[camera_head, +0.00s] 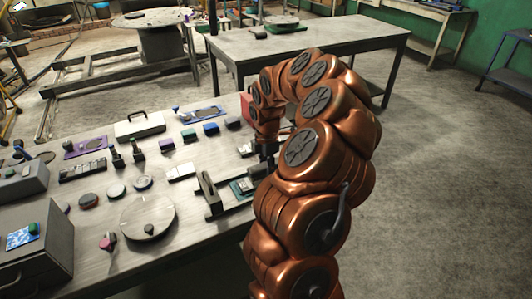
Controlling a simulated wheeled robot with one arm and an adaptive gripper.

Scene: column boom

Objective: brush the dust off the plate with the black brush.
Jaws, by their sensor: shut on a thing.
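My copper arm rises on the right and arches over the workbench. My gripper (267,153) points down at its end, near the bench's right side and partly hidden by the arm. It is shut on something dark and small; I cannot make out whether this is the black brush. A teal square plate (243,187) lies just below and left of it, beside a grey upright bracket (210,192). A large round grey disc (135,222) with a dark knob lies further left. I cannot tell which one is the task's plate, and no dust can be made out.
The grey workbench (105,190) carries many small items, a white case (139,125), a purple tray (86,147), a blue tray (203,114) and grey boxes (38,250) at the left. A second table (320,37) stands behind. The floor (440,190) at right is clear.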

